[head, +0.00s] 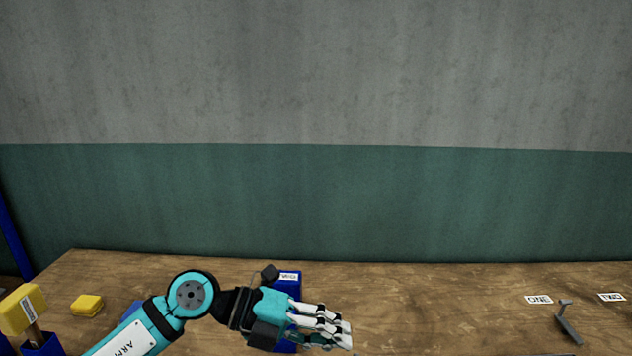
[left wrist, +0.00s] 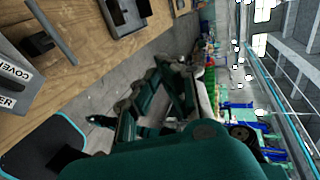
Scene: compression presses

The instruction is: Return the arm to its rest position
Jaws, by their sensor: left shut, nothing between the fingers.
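My left gripper (head: 322,325) is in the lower middle of the head view, at the end of the teal left arm (head: 190,295) that comes in from the lower left. It is shut and empty, with its fingers pointing right over the wooden table (head: 420,290). It also shows large in the left wrist view (left wrist: 165,100). My right gripper is in neither view.
A blue block with a label (head: 287,277) is partly hidden behind my left gripper. Yellow blocks (head: 87,305) stand at the left. A grey lever-like piece (head: 568,322) and labels ONE (head: 539,300) and TWO (head: 611,297) are at the right. A wall stands behind the table.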

